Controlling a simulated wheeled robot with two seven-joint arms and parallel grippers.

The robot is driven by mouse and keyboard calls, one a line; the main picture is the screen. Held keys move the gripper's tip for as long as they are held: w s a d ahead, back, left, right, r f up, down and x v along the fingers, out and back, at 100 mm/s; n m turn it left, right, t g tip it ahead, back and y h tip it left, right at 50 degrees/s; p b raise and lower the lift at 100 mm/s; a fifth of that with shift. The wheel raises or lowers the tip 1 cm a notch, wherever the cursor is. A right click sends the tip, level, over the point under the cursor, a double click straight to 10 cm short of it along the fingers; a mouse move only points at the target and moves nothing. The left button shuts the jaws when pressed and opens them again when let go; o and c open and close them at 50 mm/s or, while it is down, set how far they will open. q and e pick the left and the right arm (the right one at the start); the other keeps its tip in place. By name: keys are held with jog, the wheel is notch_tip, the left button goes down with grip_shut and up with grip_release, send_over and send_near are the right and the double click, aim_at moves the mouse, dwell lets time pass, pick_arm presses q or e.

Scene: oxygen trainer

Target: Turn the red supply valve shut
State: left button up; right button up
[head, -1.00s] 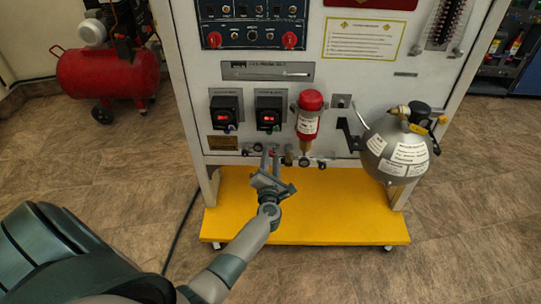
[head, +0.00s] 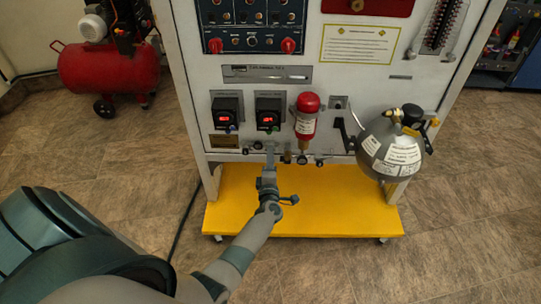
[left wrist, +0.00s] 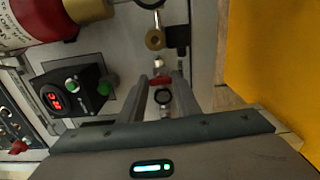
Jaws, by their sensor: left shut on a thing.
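The red supply valve (left wrist: 160,81) shows as a small red handle between my fingertips in the left wrist view. It sits on the lower edge of the trainer's panel. My left gripper (left wrist: 161,84) is shut on it, one finger on each side. In the head view my left gripper (head: 270,150) reaches the panel's lower edge, its fingers seen edge-on. There they hide the valve. My right gripper is in neither view.
The trainer's panel (head: 240,176) stands over a yellow base (head: 330,205). Right of the gripper are a red-topped cylinder (head: 306,118) and a grey tank (head: 390,148). Two black gauges with red displays, one being this gauge (head: 268,115), sit above. A red compressor (head: 105,80) stands at left.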

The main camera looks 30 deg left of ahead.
pick_arm(q)
jog(key=shift+d+f+m, duration=0.1)
jog(key=shift+f+m, duration=0.05)
jog(key=shift+m, duration=0.15)
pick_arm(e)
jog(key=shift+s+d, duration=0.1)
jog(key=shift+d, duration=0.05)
pick_arm(q)
jog(key=o, duration=1)
jog(key=shift+o, duration=0.2)
jog(key=v, duration=1.7)
jog(key=shift+s+p, duration=0.25)
jog(key=shift+p, duration=0.2)
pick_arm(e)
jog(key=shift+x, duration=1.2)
